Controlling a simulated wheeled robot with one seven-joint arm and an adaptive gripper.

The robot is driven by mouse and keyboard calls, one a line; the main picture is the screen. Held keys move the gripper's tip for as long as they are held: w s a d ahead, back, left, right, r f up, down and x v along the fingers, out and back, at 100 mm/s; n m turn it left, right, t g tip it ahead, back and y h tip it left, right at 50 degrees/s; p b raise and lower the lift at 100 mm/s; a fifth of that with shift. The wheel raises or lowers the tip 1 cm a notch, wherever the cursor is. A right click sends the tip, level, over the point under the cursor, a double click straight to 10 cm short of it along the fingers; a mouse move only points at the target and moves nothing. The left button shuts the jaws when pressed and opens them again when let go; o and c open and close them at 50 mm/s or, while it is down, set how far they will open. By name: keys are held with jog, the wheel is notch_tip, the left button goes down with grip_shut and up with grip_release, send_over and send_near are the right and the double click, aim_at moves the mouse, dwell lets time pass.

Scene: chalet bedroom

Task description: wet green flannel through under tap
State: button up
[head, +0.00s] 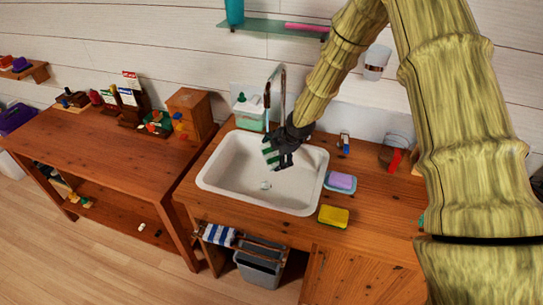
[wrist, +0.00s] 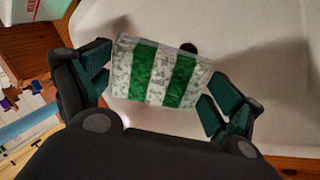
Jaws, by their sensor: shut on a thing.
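The green flannel (wrist: 150,74), striped green and mottled white, is between the fingers of my gripper (wrist: 160,88) in the wrist view. My gripper (head: 283,150) is shut on it, over the white sink basin (head: 222,178) in the head view. A small part of the flannel (head: 269,154) shows there at the fingertips; the rest is hidden by the gripper. The chrome tap (head: 283,90) arches up behind the basin. A thin pale blue line under its spout looks like running water, close to the flannel. I cannot tell whether it touches the cloth.
A soap bottle (head: 247,112) stands behind the basin. A purple sponge on a dish (head: 341,181) and a yellow sponge (head: 333,216) lie right of it. A blue-striped towel (head: 219,235) hangs below the counter. A wooden table (head: 95,145) stands left.

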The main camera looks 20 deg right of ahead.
jog(key=shift+w+d, duration=0.2)
jog(key=shift+d, duration=0.1)
jog(key=shift+s+a, duration=0.15)
jog(key=shift+a, duration=0.1)
jog(key=shift+s+a, duration=0.15)
jog(key=shift+a, duration=0.15)
jog(key=shift+d, duration=0.2)
dwell(0.4)
jog(key=shift+w+d+p, duration=0.3)
jog(key=shift+d+p, duration=0.1)
jog(key=shift+p, duration=0.05)
jog(key=shift+s+a, duration=0.15)
jog(key=shift+a, duration=0.1)
jog(key=shift+s+a, duration=0.15)
jog(key=shift+a, duration=0.15)
